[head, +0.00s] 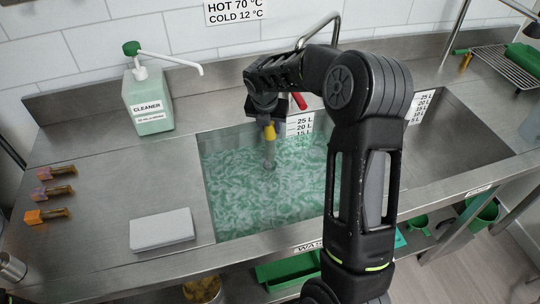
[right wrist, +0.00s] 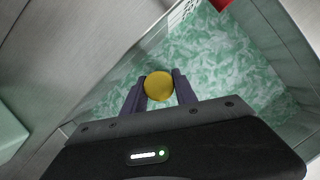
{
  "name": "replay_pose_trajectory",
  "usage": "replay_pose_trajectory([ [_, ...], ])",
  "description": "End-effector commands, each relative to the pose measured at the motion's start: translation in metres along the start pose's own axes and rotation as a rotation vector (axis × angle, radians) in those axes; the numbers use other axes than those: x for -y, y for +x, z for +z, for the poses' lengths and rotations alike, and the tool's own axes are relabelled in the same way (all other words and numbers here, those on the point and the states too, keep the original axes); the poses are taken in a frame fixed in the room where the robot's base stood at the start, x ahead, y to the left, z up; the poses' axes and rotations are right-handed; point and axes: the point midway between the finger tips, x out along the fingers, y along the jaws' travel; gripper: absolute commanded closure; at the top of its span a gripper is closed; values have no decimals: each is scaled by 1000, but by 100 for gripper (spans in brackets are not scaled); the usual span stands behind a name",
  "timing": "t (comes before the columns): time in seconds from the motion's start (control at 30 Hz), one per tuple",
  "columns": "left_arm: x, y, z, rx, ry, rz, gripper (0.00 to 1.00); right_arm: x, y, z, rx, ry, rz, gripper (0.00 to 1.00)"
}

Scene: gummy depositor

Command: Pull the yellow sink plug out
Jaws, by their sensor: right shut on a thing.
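The yellow sink plug (right wrist: 159,86) shows as a round yellow top between the two fingers of my right gripper (right wrist: 159,92) in the right wrist view. My right gripper is shut on it. In the head view the yellow top (head: 270,131) is under the gripper, above a pale upright pipe (head: 269,155) that goes down into the water. The left sink basin (head: 215,232) holds cloudy green-white water. The water hides the drain and the pipe's lower end. My left gripper is not in view.
A cleaner bottle (head: 148,103) stands behind the basin at left. A tap (head: 318,30) and a red lever (head: 299,101) are behind. The right basin (head: 455,140) looks empty.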

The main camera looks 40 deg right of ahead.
Motion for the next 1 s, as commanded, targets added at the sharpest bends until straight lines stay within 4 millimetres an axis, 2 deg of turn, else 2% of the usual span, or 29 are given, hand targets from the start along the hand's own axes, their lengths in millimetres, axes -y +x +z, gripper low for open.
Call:
replay_pose_trajectory([
  [0.27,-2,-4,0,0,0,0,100,0,-5,2,1,0,1,100],
  [0.63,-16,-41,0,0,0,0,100,0,-46,17,1,0,0,100],
  [1.0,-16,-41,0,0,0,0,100,0,-47,17,1,0,0,100],
])
